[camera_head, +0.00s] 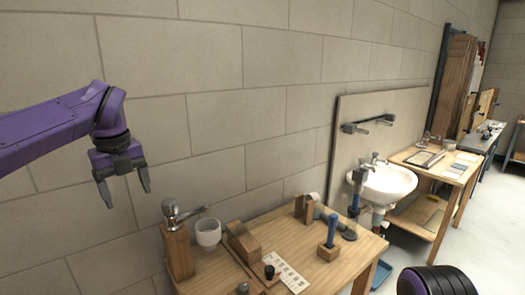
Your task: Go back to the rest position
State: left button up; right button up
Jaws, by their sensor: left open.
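My left gripper (126,191) hangs at the end of the purple left arm, at the left of the head view. It points down, with its two fingers apart and nothing between them. It is up in front of the tiled wall, to the left of the wooden workbench (337,262) and above the level of its top. My right gripper is not in view; a dark ribbed round part with a purple edge shows at the bottom right.
On the bench stand a tap on a wooden block (178,249), a white cup (208,233), a blue-handled tool in a block (329,243) and a card (287,276). A white sink (387,186) hangs beyond. A second wooden table (437,168) stands further right. Floor shows at right.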

pick_arm(q)
jog(key=w+a+f+m+t+y, duration=0.2)
jog(key=a+f+m+y, duration=0.1)
jog(key=f+m+y, duration=0.25)
jog(key=w+a+f+m+t+y, duration=0.1)
jog(key=w+a+f+m+y, duration=0.1)
jog(key=f+m+y, duration=0.3)
jog(key=s+d+f+m+t+h, duration=0.1)
jog(key=s+d+f+m+t, duration=0.1)
jog(key=f+m, duration=0.6)
jog(key=s+d+f+m+t+h, duration=0.1)
jog(key=s+f+m+t, duration=0.15)
jog(key=f+m, duration=0.6)
jog(key=s+d+f+m+g+h, duration=0.15)
jog(key=s+f+m, duration=0.25)
jog(key=s+f, duration=0.45)
jog(key=s+d+f+m+h, duration=0.2)
jog(key=s+f+m+h, duration=0.1)
jog(key=s+f, duration=0.5)
jog(key=s+a+f+m+g, duration=0.1)
jog(key=s+f, duration=0.3)
jog(key=s, duration=0.5)
jog(key=s+f+m+g+h, duration=0.1)
jog(key=s+f+m+g, duration=0.2)
jog(key=s, duration=0.6)
jog(key=shift+s+a+f, duration=0.35)
jog(key=shift+f, duration=0.15)
